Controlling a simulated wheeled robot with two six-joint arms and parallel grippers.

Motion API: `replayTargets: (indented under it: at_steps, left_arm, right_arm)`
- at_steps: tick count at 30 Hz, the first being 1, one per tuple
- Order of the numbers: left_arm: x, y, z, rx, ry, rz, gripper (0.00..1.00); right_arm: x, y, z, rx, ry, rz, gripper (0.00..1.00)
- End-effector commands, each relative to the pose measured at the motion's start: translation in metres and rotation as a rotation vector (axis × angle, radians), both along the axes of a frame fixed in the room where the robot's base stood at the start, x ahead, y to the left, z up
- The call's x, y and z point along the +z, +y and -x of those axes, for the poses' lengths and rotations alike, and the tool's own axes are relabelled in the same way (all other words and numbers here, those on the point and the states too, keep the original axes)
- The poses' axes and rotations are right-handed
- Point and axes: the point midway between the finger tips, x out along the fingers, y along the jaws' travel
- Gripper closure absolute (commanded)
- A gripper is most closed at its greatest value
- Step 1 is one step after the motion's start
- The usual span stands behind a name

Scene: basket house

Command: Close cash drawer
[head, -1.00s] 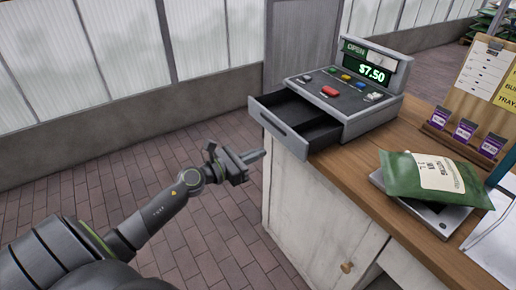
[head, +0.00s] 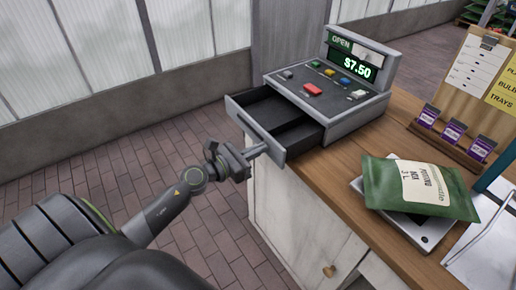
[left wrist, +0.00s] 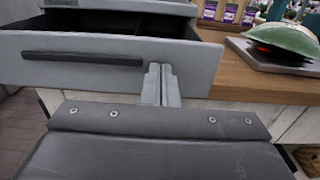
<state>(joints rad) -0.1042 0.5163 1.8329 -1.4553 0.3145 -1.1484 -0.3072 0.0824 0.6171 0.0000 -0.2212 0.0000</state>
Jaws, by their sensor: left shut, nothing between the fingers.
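The grey cash register (head: 335,90) stands on the wooden counter with its screen lit at $7.50. Its cash drawer (head: 272,138) is pulled out toward the left and looks empty. My left gripper (head: 262,149) is shut and empty, with its fingertips at the drawer front near its lower right end. In the left wrist view the shut fingers (left wrist: 162,84) stand before the drawer front (left wrist: 100,72), right of its dark handle (left wrist: 82,58). Whether they touch it I cannot tell. My right gripper is not in view.
A green seed bag (head: 418,188) lies on a flat scale (head: 362,186) on the counter (head: 345,160). Small purple packets (head: 455,132) and a clipboard (head: 470,70) stand behind it. The brick floor (head: 120,165) left of the counter is clear.

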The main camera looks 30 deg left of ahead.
Motion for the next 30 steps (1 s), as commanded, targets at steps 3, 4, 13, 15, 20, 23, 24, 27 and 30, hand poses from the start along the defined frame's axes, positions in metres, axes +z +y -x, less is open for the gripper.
replayTargets:
  at_steps: [3,4,13,15,20,23,24,27,30]
  left_arm:
    - [0.001,-0.002,-0.005,0.0,-0.002,0.001,1.0]
    - [0.002,-0.003,-0.008,-0.001,-0.002,0.0,1.0]
    - [0.003,-0.028,-0.065,-0.001,-0.003,0.004,1.0]
    - [0.003,-0.034,-0.082,-0.001,-0.004,0.004,1.0]
    - [0.001,-0.048,-0.114,-0.002,-0.002,0.002,1.0]
    - [0.0,-0.053,-0.128,-0.002,-0.001,0.001,1.0]
    - [0.0,-0.056,-0.133,-0.002,-0.001,0.002,1.0]
    - [0.0,-0.059,-0.141,-0.001,0.0,0.001,1.0]
    - [0.0,-0.06,-0.145,-0.001,-0.001,0.0,1.0]
  right_arm:
    - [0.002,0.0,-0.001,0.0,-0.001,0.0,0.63]
    - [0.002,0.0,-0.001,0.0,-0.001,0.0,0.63]
    - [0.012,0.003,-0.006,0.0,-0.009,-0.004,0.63]
    - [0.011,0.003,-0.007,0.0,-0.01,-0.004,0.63]
    - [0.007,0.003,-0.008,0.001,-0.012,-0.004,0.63]
    - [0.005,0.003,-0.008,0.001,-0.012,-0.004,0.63]
    - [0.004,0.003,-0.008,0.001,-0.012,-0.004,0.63]
    - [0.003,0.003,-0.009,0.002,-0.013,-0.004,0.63]
    - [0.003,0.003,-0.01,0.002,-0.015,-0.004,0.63]
